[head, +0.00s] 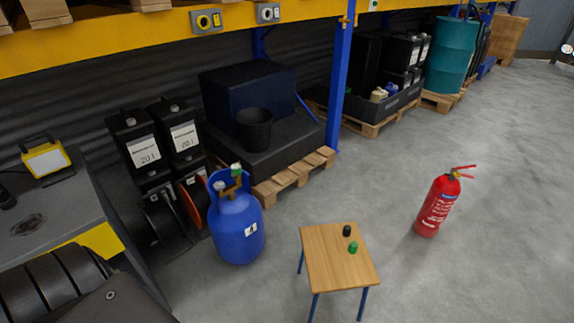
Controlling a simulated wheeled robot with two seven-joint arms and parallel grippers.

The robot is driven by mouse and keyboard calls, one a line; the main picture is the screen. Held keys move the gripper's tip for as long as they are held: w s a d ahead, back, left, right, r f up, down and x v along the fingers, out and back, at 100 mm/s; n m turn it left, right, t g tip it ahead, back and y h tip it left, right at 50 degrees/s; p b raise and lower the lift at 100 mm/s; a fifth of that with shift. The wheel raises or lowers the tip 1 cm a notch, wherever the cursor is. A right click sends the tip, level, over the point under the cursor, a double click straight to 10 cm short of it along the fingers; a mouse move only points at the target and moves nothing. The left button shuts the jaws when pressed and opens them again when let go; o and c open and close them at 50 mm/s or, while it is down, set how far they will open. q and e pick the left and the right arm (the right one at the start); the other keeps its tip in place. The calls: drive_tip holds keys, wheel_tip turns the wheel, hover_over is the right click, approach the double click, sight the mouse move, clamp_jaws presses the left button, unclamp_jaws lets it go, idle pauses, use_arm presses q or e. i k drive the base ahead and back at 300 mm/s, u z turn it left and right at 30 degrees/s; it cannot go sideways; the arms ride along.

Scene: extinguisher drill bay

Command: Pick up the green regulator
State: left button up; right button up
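A small green cylindrical piece (353,247), which looks like the green regulator, stands on a small wooden-topped table (325,262) with blue legs. A similar small black piece (347,230) stands just behind it on the same table, slightly apart. A blue gas cylinder (238,228) stands on the floor left of the table. Another green part (237,170) sits at the top of this cylinder, by its brass-coloured valve.
A red fire extinguisher (437,205) stands on the floor right of the table. A grey workbench (55,225) with a yellow lamp (46,160) is at the left. Pallets and a blue rack post (340,80) stand behind. Open concrete floor lies at the right.

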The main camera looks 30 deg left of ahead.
sight(236, 167)
drive_tip(key=z, duration=0.2)
drive_tip(key=i, duration=1.25)
drive_tip(key=u, duration=0.95)
